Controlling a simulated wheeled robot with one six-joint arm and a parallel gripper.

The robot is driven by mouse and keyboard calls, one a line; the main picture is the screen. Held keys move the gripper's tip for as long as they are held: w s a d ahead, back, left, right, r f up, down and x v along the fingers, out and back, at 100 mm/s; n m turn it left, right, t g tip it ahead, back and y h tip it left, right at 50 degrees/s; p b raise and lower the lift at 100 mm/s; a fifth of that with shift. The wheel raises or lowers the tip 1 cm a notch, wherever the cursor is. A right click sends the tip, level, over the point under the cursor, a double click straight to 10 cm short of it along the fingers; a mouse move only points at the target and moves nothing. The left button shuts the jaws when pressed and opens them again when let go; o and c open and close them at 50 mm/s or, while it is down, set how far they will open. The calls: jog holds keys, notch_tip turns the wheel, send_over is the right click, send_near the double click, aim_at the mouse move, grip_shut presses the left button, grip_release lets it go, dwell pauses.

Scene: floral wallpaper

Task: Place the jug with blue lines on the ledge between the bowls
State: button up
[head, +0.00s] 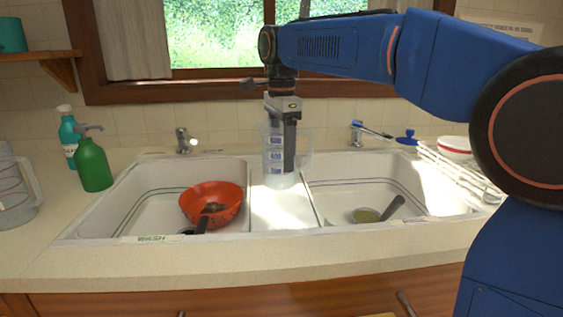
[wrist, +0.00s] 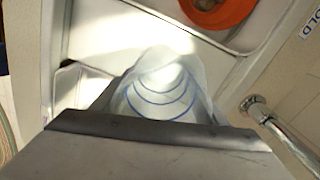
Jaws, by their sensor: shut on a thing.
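The clear jug with blue lines (head: 272,158) is upright at the ledge (head: 284,207) between the two sink bowls. My gripper (head: 289,165) is shut on it from above and partly covers it in the head view. In the wrist view the jug (wrist: 160,92) shows its inside with curved blue lines, beyond the gripper (wrist: 160,128). The jug's base looks at or just above the back part of the ledge; I cannot tell if it touches. The left bowl (head: 140,208) and the right bowl (head: 345,185) lie on either side.
An orange-red bowl (head: 212,203) sits in the left sink. Taps (head: 184,141) stand behind. Green (head: 92,165) and teal (head: 68,137) bottles and another jug (head: 14,190) stand left. A wire rack (head: 458,172) is at right. The ledge's front is clear.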

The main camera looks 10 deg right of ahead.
jog(key=shift+f, duration=1.2)
jog(key=o, duration=1.1)
jog(key=shift+f, duration=0.15)
jog(key=shift+o, duration=0.2)
notch_tip(320, 180, up, 12)
